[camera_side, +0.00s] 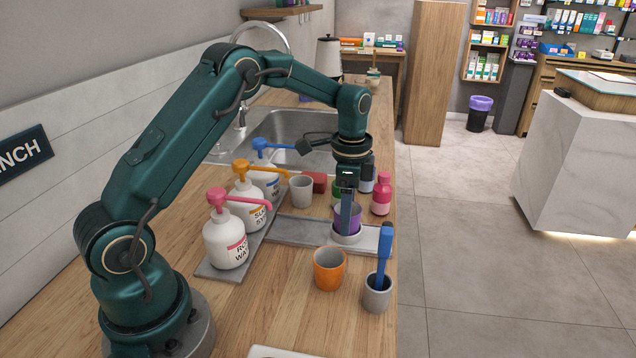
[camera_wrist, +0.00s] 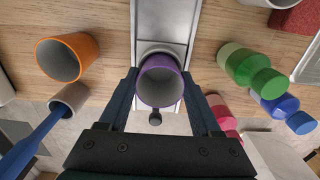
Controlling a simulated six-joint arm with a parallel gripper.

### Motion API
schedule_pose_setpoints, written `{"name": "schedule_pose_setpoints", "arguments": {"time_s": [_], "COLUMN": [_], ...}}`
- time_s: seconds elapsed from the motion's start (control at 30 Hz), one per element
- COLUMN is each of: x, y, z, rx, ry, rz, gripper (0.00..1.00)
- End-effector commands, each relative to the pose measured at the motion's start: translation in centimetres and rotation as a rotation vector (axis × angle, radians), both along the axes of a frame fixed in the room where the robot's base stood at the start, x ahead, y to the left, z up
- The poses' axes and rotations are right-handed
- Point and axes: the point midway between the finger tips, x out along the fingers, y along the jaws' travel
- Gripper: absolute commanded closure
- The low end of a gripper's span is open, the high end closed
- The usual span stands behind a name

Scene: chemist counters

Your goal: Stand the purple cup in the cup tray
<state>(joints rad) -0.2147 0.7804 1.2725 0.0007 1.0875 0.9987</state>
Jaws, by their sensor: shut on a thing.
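The purple cup (camera_side: 357,219) is upright between the blue fingers of my gripper (camera_side: 347,208), at the right part of the flat grey cup tray (camera_side: 290,228). A pale round piece shows right under the cup; I cannot tell whether the cup rests there or hangs just above. In the wrist view, the cup (camera_wrist: 161,101) opens toward the camera, looks empty, and has a finger of my gripper (camera_wrist: 158,82) on each side. The tray (camera_wrist: 165,22) runs up the picture behind it.
An orange cup (camera_side: 328,270) and a grey cup with a blue-handled tool (camera_side: 384,255) stand in front. Pump bottles (camera_side: 225,243) stand at left. Green, blue and pink bottles (camera_side: 381,197) stand close behind the tray, near the counter's right edge. A grey cup (camera_side: 301,191) is behind.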

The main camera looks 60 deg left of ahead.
Motion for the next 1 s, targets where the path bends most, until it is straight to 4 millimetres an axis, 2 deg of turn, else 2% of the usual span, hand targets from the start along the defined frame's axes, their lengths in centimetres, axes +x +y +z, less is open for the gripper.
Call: {"name": "schedule_pose_setpoints", "arguments": {"time_s": [0.03, 0.07, 0.1, 0.4, 0.53, 0.67, 0.83, 1.0], "x": [0.0, 0.0, 0.0, 0.0, 0.1, 0.2, 0.2, 0.1], "y": [0.0, 0.0, 0.0, 0.0, 0.0, 0.0, 0.0, 0.0], "z": [0.0, 0.0, 0.0, 0.1, 1.0, 3.1, 7.0, 9.7], "rx": [0.0, -0.001, 0.0, 0.001, 0.001, 0.002, 0.002, 0.001], "ry": [0.001, 0.001, 0.0, -0.001, -0.004, -0.008, -0.009, -0.006], "rz": [0.0, 0.0, 0.0, 0.0, 0.0, 0.0, 0.0, 0.0], "gripper": [0.24, 0.12, 0.05, 0.05, 0.05, 0.05, 0.05, 0.05]}}
